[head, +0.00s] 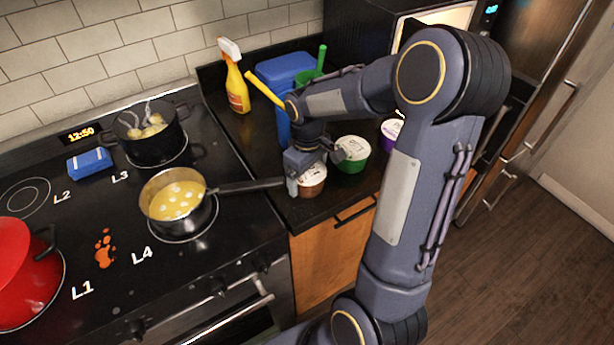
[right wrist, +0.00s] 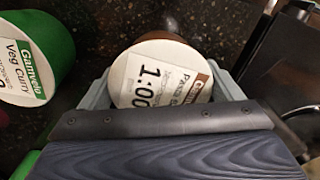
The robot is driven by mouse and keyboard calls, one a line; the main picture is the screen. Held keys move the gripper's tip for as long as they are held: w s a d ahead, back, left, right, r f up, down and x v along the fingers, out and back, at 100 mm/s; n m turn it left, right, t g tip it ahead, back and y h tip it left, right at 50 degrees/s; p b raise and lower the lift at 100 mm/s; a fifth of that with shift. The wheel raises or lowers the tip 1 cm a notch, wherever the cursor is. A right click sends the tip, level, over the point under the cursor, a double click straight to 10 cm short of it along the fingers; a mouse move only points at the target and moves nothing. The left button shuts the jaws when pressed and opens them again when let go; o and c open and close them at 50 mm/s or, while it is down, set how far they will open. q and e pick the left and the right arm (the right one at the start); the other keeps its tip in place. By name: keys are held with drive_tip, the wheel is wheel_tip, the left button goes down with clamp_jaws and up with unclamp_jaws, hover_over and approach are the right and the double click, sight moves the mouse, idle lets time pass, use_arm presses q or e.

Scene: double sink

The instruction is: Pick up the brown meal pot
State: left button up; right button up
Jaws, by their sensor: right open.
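The brown meal pot (head: 313,187) has a white printed lid and stands on the dark counter right of the stove. My right gripper (head: 314,172) is over it with open jaws, one finger on each side of the pot. In the right wrist view, the lid of the brown meal pot (right wrist: 158,76) lies between the two grey fingers of the right gripper (right wrist: 160,92). I cannot tell whether the fingers touch it. My left gripper is not in view.
A green pot (head: 352,166) stands close to the right of the brown one, with a purple pot (head: 391,130) beyond. A saucepan's handle (head: 248,186) points toward the gripper. A blue container (head: 287,72) and yellow spray bottle (head: 236,86) stand behind.

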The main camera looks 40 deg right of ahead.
drive_tip(key=shift+f, duration=0.55)
drive_tip(key=c, duration=0.8)
drive_tip(key=shift+r, duration=0.15)
